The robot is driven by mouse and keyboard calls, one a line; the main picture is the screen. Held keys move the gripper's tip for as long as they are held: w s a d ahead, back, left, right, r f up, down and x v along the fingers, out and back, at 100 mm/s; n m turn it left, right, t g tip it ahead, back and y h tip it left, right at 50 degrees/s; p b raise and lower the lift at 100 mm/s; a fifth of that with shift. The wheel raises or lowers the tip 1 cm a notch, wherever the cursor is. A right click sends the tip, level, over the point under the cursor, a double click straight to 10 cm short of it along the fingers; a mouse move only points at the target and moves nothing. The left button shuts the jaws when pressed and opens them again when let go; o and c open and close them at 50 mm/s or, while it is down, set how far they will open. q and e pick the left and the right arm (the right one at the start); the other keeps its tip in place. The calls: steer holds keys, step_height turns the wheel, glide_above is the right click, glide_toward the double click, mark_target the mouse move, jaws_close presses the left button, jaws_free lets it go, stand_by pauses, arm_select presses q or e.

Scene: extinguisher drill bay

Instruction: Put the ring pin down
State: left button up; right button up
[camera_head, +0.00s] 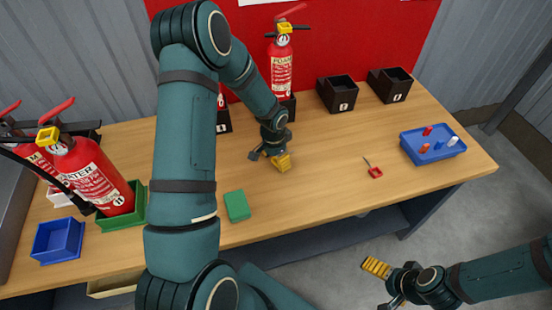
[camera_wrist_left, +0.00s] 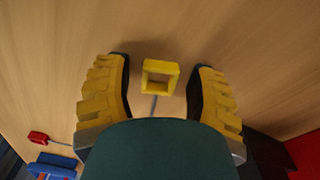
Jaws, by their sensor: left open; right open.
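A yellow ring pin (camera_wrist_left: 159,78) with a square loop and thin grey shaft shows in the left wrist view, between the spread yellow fingers of my left gripper (camera_head: 271,158). There is a gap on both sides of it. It appears to lie on the wooden table (camera_head: 320,165); in the head view I cannot make it out behind the gripper. My left gripper is open, low over the middle of the table. A red ring pin (camera_head: 375,172) lies farther right on the table. My right gripper (camera_head: 384,286) is open and empty, off the table's front edge.
A blue tray (camera_head: 430,157) with small coloured pieces stands at the right. A green block (camera_head: 237,205) lies near the front edge. Fire extinguishers (camera_head: 88,175) stand at left and at the back (camera_head: 282,70). Black boxes (camera_head: 337,93) line the back.

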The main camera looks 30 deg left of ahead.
arm_select(q)
steer(key=shift+r, duration=0.3)
step_height(320, 180, up, 12)
steer(key=p, duration=0.2)
steer(key=shift+s+a+f+p, duration=0.15)
steer(key=shift+s+p, duration=0.2)
steer(key=shift+s, duration=0.05)
arm_select(e)
steer(key=r, duration=0.3)
steer(key=shift+s, duration=0.3)
